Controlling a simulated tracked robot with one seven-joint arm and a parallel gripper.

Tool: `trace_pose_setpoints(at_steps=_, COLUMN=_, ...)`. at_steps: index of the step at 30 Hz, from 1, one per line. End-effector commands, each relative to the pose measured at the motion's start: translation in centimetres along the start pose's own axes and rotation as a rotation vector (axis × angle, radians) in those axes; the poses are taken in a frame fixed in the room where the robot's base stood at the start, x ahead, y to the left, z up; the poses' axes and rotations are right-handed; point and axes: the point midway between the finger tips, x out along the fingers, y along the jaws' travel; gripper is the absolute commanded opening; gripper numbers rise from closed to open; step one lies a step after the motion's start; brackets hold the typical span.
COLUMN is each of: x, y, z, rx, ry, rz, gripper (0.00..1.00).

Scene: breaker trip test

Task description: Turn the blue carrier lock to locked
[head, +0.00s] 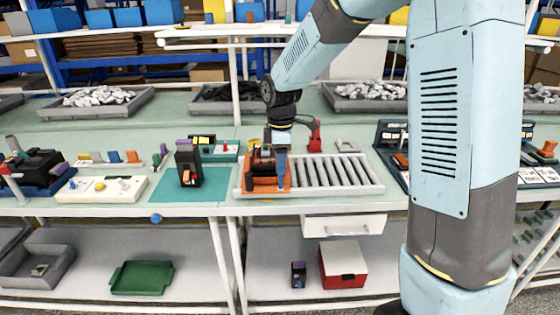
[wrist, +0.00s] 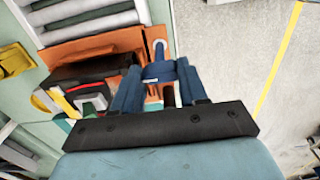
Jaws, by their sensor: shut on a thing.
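The orange carrier (head: 265,186) sits at the left end of the roller track, with a dark breaker (head: 262,158) on it. In the wrist view the carrier (wrist: 110,42) shows beside the dark breaker body (wrist: 92,72). The blue carrier lock (wrist: 158,70) is at the carrier's edge, and its narrow arm with a round end points to the top of the wrist picture. My gripper (wrist: 157,84) is shut on the blue lock, one finger on each side.
The roller track (head: 330,172) runs right from the carrier. A second dark breaker (head: 188,165) stands on the teal mat (head: 172,191) to the left. A red clamp-like part (head: 314,138) stands behind the track. The bench's front edge is close to the carrier.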

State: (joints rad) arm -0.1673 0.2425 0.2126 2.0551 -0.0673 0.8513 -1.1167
Motion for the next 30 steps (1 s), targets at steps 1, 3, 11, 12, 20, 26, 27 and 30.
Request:
trace_pose_setpoints(at_steps=1, x=-0.05, y=0.08, z=0.02, rx=0.004, ry=0.001, rz=0.002, gripper=0.12)
trace_pose_setpoints(at_steps=3, x=-0.05, y=0.09, z=0.02, rx=0.013, ry=0.001, rz=0.002, gripper=0.12)
trace_pose_setpoints(at_steps=11, x=-0.07, y=0.12, z=0.05, rx=0.125, ry=0.001, rz=0.003, gripper=0.12)
trace_pose_setpoints(at_steps=12, x=-0.08, y=0.13, z=0.06, rx=0.153, ry=0.001, rz=0.003, gripper=0.12)
trace_pose_setpoints(at_steps=20, x=-0.10, y=0.14, z=0.03, rx=0.382, ry=0.002, rz=0.004, gripper=0.12)
trace_pose_setpoints(at_steps=26, x=-0.12, y=0.15, z=0.02, rx=0.573, ry=0.002, rz=0.004, gripper=0.12)
trace_pose_setpoints(at_steps=27, x=-0.12, y=0.16, z=0.03, rx=0.612, ry=0.002, rz=0.004, gripper=0.12)
trace_pose_setpoints(at_steps=30, x=-0.12, y=0.16, z=0.03, rx=0.707, ry=0.003, rz=0.004, gripper=0.12)
